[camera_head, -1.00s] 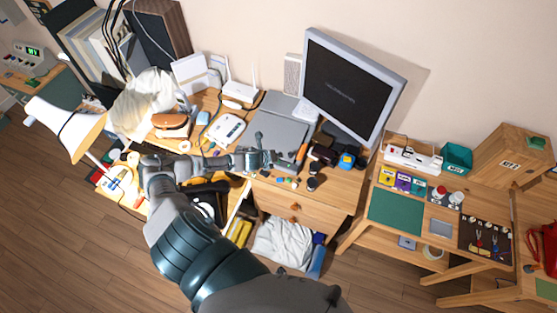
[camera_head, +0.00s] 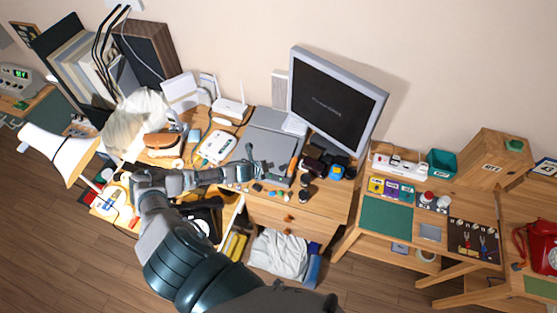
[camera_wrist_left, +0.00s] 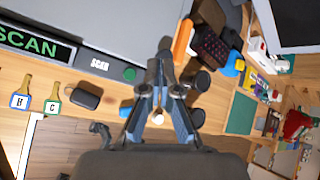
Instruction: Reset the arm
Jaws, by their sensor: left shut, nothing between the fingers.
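My left arm (camera_head: 185,263) comes up from the bottom of the head view, bends at the left and reaches right across the desk. Its left gripper (camera_head: 268,172) is above the front of the grey flat scanner (camera_head: 268,142). In the left wrist view the fingers (camera_wrist_left: 160,75) come together with nothing held between them. Small dark items lie on the wooden desk beside and behind the fingers. My right gripper is in neither view.
A monitor (camera_head: 337,99) stands at the back of the desk. A white lamp (camera_head: 53,153) is at the left. An open drawer with a black object (camera_head: 203,217) is under my forearm. A red phone (camera_head: 538,245) sits on the right desk. Open floor lies in front.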

